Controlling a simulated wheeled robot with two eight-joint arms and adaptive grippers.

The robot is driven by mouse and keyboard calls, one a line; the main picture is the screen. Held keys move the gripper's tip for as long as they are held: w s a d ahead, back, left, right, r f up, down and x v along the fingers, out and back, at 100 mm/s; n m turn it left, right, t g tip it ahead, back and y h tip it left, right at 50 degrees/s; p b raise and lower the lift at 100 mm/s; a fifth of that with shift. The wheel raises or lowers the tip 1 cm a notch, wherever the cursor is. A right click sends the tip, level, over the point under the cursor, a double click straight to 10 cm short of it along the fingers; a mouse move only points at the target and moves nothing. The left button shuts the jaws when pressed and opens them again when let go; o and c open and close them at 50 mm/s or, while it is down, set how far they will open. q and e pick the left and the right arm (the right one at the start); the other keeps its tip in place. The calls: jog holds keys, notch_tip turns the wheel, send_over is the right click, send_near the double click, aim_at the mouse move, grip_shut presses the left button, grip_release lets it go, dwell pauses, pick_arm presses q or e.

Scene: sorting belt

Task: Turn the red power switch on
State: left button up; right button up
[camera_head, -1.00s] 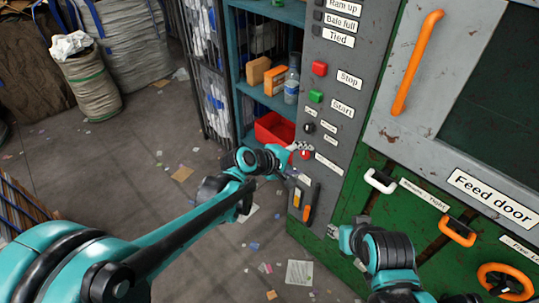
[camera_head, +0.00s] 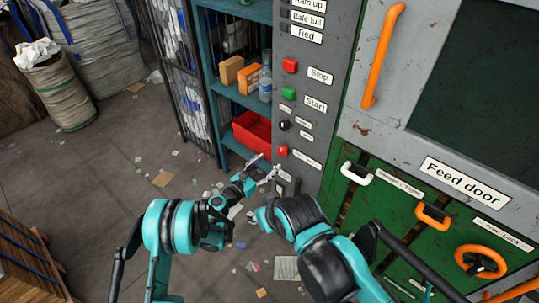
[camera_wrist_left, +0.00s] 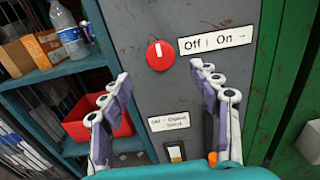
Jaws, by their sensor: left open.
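The red power switch (camera_head: 283,151) is a round red knob on the grey control panel. It also shows in the left wrist view (camera_wrist_left: 160,55), with a white mark pointing roughly upward. A label reading "Off | On" with an arrow to the right (camera_wrist_left: 215,40) sits beside it. My left gripper (camera_head: 263,170) is open, just below and left of the knob in the head view. In the left wrist view, its fingers (camera_wrist_left: 161,72) are spread wide, with the knob beyond and above the gap between them, apart from both. My right gripper cannot be made out.
Red Stop (camera_head: 290,65) and green Start (camera_head: 288,93) buttons sit above on the panel. A shelf left of it holds a red bin (camera_head: 252,135), a bottle (camera_head: 265,84) and boxes. A green machine with a feed door (camera_head: 470,190) stands right. Litter lies on the floor.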

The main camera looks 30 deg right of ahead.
aim_at(281, 152)
pick_arm(q)
jog(key=b+x, duration=0.1)
jog(key=x, duration=0.4)
jog(key=shift+w+d+f+b, duration=0.1)
jog(key=shift+d+b, duration=0.15)
jog(key=shift+b, duration=0.05)
jog(key=shift+w+d, duration=0.25)
jog(key=shift+d, duration=0.4)
jog(key=c, duration=1.2)
